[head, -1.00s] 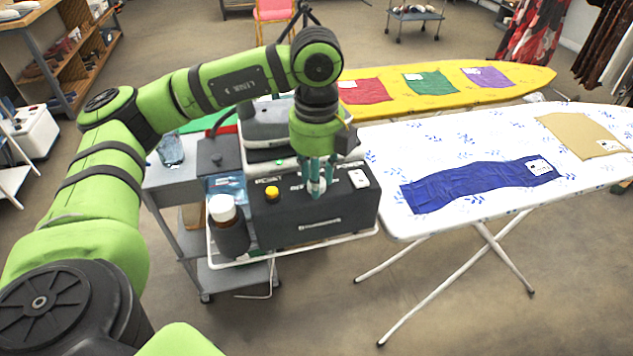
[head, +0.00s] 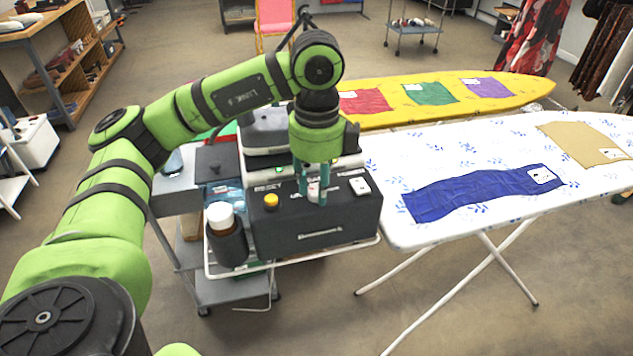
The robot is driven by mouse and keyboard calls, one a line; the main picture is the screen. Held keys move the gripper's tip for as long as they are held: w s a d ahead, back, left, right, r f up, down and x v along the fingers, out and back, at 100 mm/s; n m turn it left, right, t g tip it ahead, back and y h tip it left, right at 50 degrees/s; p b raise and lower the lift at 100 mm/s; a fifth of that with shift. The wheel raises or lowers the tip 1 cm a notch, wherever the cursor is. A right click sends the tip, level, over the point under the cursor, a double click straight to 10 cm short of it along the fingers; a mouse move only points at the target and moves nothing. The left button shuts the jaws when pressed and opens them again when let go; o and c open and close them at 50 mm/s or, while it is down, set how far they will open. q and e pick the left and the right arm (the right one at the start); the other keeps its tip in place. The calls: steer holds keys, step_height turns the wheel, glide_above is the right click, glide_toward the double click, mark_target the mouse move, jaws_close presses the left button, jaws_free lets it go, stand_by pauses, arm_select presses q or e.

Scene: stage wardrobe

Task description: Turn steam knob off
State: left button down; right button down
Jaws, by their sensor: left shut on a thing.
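The steam station is a dark grey box (head: 345,222) on a cart, with labels and controls on its top panel. My left gripper (head: 313,194) points straight down at this panel, right of a yellow knob (head: 271,201). Its teal fingers are shut on the steam knob, which the fingers and their closeness to the panel mostly hide. The knob's setting cannot be read. A white switch plate (head: 360,186) lies on the panel to the right of the fingers. My right gripper is not in view.
A dark bottle with a white cap (head: 221,214) stands at the station's left. An iron (head: 268,128) rests behind my gripper. A white ironing board (head: 480,225) with a blue cloth (head: 480,192) is close on the right. A yellow board (head: 400,115) lies behind.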

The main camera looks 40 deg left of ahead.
arm_select(q)
steer(key=shift+f, duration=0.1)
steer(key=c, duration=0.9)
jaws_free()
steer(key=shift+d, duration=0.1)
step_height(320, 180, up, 12)
